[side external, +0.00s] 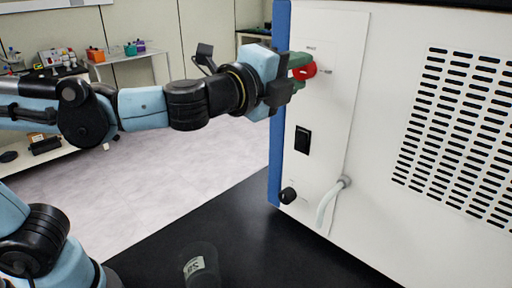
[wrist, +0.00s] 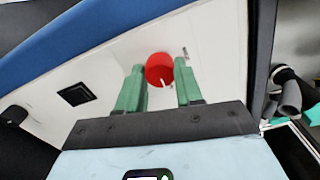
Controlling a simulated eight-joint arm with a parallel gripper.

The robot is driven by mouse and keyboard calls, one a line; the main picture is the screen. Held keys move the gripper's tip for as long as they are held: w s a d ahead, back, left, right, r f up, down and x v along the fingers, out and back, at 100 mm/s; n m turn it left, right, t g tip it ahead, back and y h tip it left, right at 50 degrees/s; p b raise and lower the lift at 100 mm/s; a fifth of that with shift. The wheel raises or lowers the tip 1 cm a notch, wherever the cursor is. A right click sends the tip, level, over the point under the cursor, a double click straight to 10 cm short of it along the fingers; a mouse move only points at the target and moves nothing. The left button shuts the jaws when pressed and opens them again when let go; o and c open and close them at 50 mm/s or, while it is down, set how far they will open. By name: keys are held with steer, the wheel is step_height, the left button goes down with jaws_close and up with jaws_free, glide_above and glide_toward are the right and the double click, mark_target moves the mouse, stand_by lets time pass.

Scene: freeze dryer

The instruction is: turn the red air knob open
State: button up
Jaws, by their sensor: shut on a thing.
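The red air knob (side external: 309,70) sits on the upper part of the white side panel (side external: 350,115) of the freeze dryer. In the wrist view the red knob (wrist: 159,69) lies between the tips of the two green fingers. My gripper (side external: 299,66) reaches the panel from the left, and its fingers are closed around the knob. In the wrist view my gripper (wrist: 158,80) has a finger on each side of the knob. A small metal fitting (side external: 328,71) is beside the knob. Part of the knob is hidden by the fingers in the side view.
Below the knob are a black rocker switch (side external: 302,140), a black round knob (side external: 288,196) and a pale hose (side external: 327,204). A vent grille (side external: 455,135) is at right. A labelled dark container (side external: 201,265) stands on the black bench (side external: 255,235). Open room lies left of the dryer.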

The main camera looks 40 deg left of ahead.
stand_by(0.3)
steer(key=o, duration=1)
steer(key=shift+o, duration=0.2)
steer(key=shift+s, duration=0.1)
steer(key=s, duration=1.2)
